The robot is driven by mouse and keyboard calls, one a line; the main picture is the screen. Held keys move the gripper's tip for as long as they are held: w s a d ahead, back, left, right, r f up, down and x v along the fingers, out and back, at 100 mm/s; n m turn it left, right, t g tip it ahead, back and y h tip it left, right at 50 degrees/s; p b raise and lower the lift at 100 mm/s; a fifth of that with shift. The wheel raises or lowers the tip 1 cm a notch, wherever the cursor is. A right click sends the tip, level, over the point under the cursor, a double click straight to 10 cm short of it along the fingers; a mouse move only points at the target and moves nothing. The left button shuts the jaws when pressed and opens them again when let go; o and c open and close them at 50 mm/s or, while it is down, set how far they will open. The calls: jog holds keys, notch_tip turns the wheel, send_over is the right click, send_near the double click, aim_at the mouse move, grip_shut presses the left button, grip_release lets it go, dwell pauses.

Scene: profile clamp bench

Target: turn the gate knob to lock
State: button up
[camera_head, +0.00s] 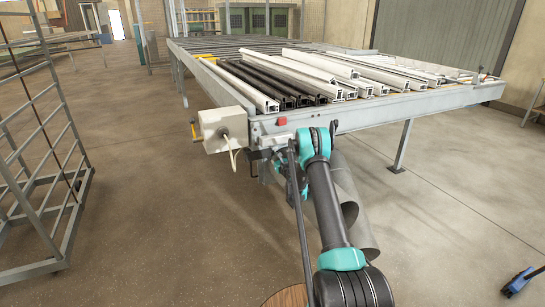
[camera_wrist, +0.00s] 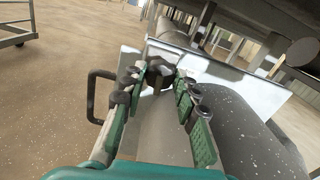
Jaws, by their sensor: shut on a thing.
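In the wrist view, my gripper (camera_wrist: 160,78) has its green-padded fingers on both sides of a small dark knob (camera_wrist: 157,68), which I take to be the gate knob. The fingertips are closed on it. The knob is in front of a pale metal plate (camera_wrist: 210,72). Its marking and the way it points cannot be made out. In the head view, my arm reaches down at the near end of the roller bench (camera_head: 400,105), and the gripper and the knob are mostly hidden behind it.
A black bar handle (camera_wrist: 92,97) sticks out left of the knob in the wrist view. White profiles (camera_head: 305,62) and dark profiles (camera_head: 262,85) lie on the bench. A pale box (camera_head: 222,128) is fixed at its corner. A wire rack (camera_head: 45,190) stands left; floor between is clear.

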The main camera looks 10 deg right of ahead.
jog(key=shift+m, duration=0.5)
jog(key=o, duration=1.2)
jog(key=shift+c, duration=0.2)
jog(key=v, duration=1.2)
jog(key=shift+s, duration=0.1)
